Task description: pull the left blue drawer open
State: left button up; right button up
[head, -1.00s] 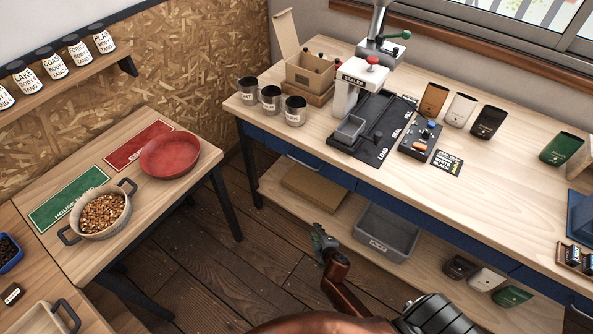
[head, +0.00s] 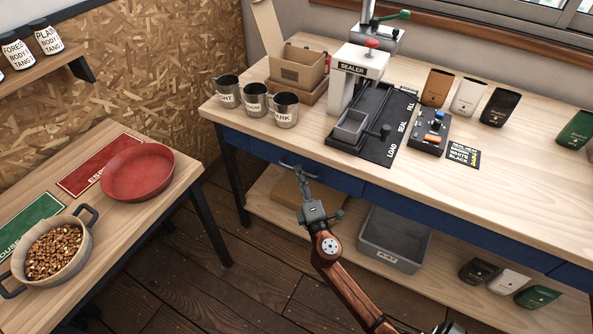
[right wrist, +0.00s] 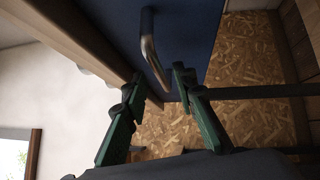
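The left blue drawer (head: 343,183) is a blue front under the top of the sealer bench and looks closed. Its metal handle (head: 286,161) is partly covered by my right gripper (head: 301,175) in the head view. In the right wrist view, the blue drawer front (right wrist: 190,35) and the curved handle bar (right wrist: 149,42) lie ahead of my right gripper (right wrist: 158,82). Its two green fingers are apart, and the bar's near end shows between the fingertips. I cannot tell whether they touch it. My left gripper is not in view.
The bench (head: 480,207) carries three metal cups, a sealer (head: 358,72) and a black tray mat above the drawer. A grey bin (head: 395,240) stands on the shelf below. A side table (head: 120,215) with a red pan (head: 138,172) is at the left. The floor between is clear.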

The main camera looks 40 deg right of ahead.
jog(key=shift+x, duration=1.45)
jog(key=shift+c, duration=0.3)
jog(key=shift+f, duration=0.1)
grip_shut()
